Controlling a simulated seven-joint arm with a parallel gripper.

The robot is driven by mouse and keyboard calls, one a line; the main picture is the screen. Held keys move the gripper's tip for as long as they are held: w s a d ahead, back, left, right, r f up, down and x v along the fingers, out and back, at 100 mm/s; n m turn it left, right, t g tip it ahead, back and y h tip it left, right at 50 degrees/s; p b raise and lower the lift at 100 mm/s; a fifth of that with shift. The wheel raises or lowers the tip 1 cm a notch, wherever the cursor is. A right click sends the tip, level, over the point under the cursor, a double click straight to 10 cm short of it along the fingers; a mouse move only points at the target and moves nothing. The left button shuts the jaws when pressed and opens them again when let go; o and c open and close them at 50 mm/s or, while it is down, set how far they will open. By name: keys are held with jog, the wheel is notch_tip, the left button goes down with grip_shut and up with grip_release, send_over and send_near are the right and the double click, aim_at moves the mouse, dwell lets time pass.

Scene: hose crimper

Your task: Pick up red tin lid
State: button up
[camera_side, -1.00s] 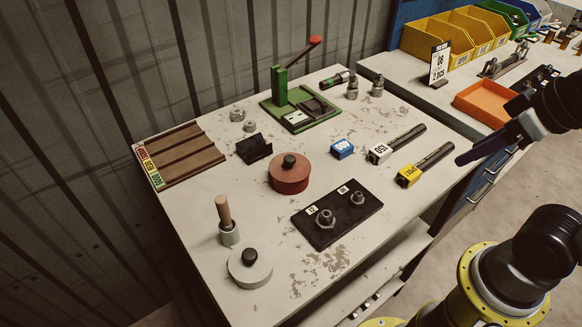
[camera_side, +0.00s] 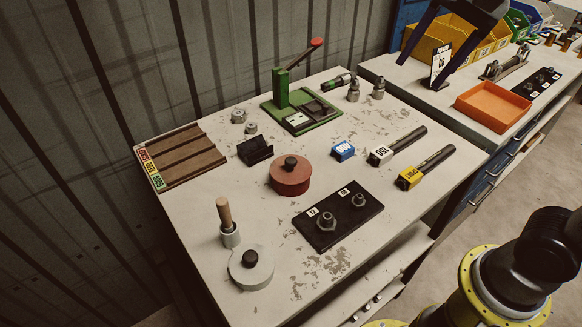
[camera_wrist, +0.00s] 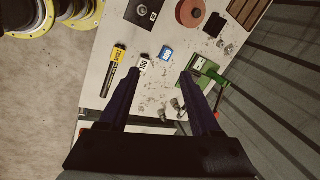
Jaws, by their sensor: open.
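The red tin (camera_side: 289,187) stands upright in the middle of the bench, with its red lid (camera_side: 278,166) on top and a black knob at the lid's centre. The tin and lid also show at the top edge of the wrist view (camera_wrist: 183,14). My gripper (camera_side: 425,70) is raised at the upper right of the side view, far from the lid, and partly cut off by the frame. Its two dark fingers (camera_wrist: 160,72) are spread apart and empty in the wrist view.
Near the tin are a black plate (camera_side: 318,232) with fittings, a blue box (camera_side: 343,151), two labelled tools (camera_side: 434,160), a black holder (camera_side: 256,151) and a green lever press (camera_side: 281,90). A grey round tin (camera_side: 240,275) stands in front; an orange tray (camera_side: 490,107) is at right.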

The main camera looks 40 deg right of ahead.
jog(key=w+a+m+g, duration=0.1)
jog(key=w+a+m, duration=0.1)
jog(key=w+a, duration=0.35)
jog(key=g, duration=0.3)
send_over(291, 160)
notch_tip(291, 160, down, 16)
jog(key=shift+w+f, duration=0.15)
jog(key=shift+d+f, duration=0.1)
jog(key=shift+f, duration=3.15)
jog(key=shift+c, duration=0.3)
grip_shut()
